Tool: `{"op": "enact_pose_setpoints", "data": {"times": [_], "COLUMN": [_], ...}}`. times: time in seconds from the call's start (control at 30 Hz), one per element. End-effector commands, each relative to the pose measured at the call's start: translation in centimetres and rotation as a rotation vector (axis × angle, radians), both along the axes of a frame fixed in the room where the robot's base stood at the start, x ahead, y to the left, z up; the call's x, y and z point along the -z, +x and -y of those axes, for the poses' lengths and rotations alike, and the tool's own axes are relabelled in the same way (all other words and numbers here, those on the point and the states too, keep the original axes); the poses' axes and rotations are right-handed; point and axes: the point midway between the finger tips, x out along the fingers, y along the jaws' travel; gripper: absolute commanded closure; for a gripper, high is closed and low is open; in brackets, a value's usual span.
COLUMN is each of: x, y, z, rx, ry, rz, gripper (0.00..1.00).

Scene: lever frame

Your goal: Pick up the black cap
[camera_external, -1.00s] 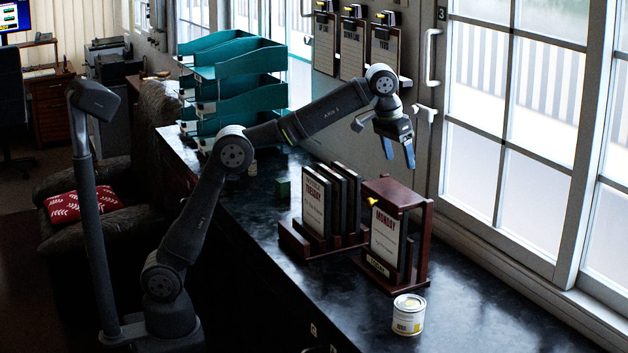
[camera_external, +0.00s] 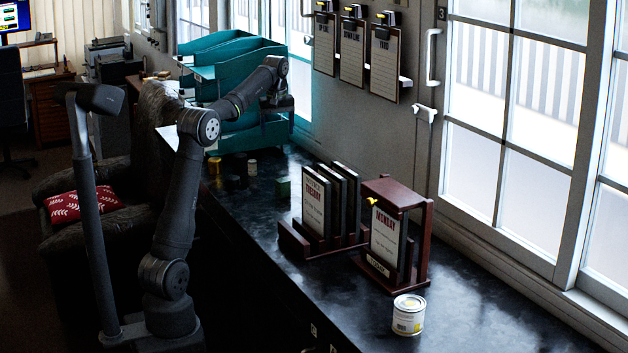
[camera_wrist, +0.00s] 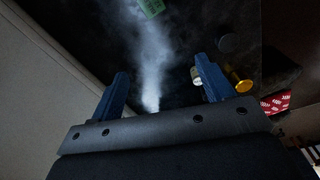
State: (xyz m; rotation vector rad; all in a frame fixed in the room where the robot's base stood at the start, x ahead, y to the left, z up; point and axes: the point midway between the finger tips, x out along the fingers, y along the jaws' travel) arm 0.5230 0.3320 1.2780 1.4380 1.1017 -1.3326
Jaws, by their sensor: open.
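A dark round thing, likely the black cap (camera_wrist: 228,43), lies on the dark counter at the upper right of the wrist view. It also shows faintly in the external view (camera_external: 233,183), dark on dark. My gripper (camera_wrist: 161,80) is open, its two blue fingers spread, with only bare counter seen between them. In the external view my gripper (camera_external: 281,103) hangs before the teal trays, above and apart from the counter; its fingertips are hard to make out there.
Near the dark round thing are a yellow container (camera_external: 214,165), a small pale can (camera_external: 252,168) and a green block (camera_external: 283,187). Teal trays (camera_external: 245,70) stand behind.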

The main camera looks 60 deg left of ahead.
Motion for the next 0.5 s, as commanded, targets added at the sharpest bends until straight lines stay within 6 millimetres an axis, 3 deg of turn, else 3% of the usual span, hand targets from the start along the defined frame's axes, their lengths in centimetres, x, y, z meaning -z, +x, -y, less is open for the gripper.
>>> {"op": "enact_pose_setpoints", "data": {"times": [0.03, 0.2, 0.33, 0.5], "x": [0.4, 1.4, 1.9, 2.5], "y": [-2.2, -7.9, -10.7, -12.0], "z": [-2.7, -8.4, -10.8, -11.7], "rx": [-0.072, -0.251, -0.335, -0.371], "ry": [-0.01, -0.037, -0.049, -0.056], "rz": [-0.006, -0.02, -0.026, -0.029], "gripper": [0.27, 0.27, 0.27, 0.27]}}
